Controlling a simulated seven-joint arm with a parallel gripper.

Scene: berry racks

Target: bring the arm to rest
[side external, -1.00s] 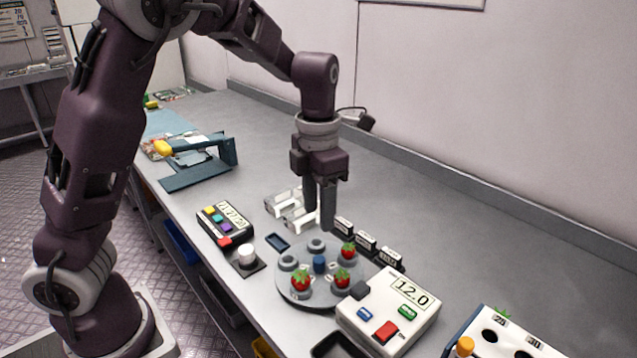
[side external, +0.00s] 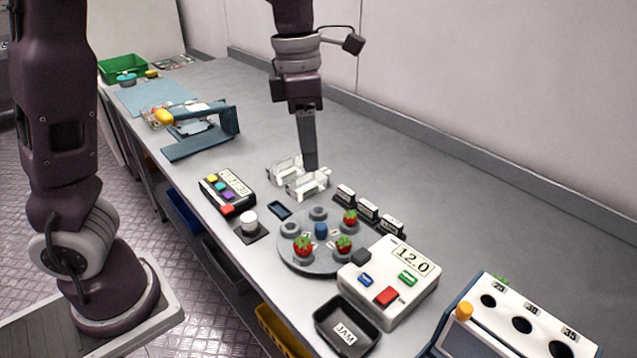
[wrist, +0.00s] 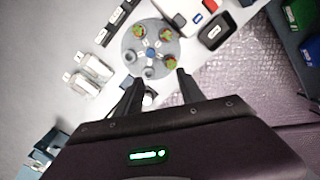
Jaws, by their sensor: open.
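My gripper (side external: 309,166) hangs pointing down above the bench in the side view, behind the round grey carousel. In the wrist view my gripper (wrist: 156,80) shows two fingers spread apart with nothing between them. The carousel (side external: 285,254) carries several strawberries, among them one at its front left (side external: 303,246), and empty round seats. It also shows in the wrist view (wrist: 131,42). My arm is raised, with its upper part cut off by the top of the side view.
Clear holders (side external: 318,186) stand close to my fingers in the side view. A white scale (side external: 362,283), a black JAM tray (side external: 322,322), a sizing rack (side external: 490,318), a timer (side external: 238,198) and a blue press (side external: 190,153) stand around. The bench's wall side is clear.

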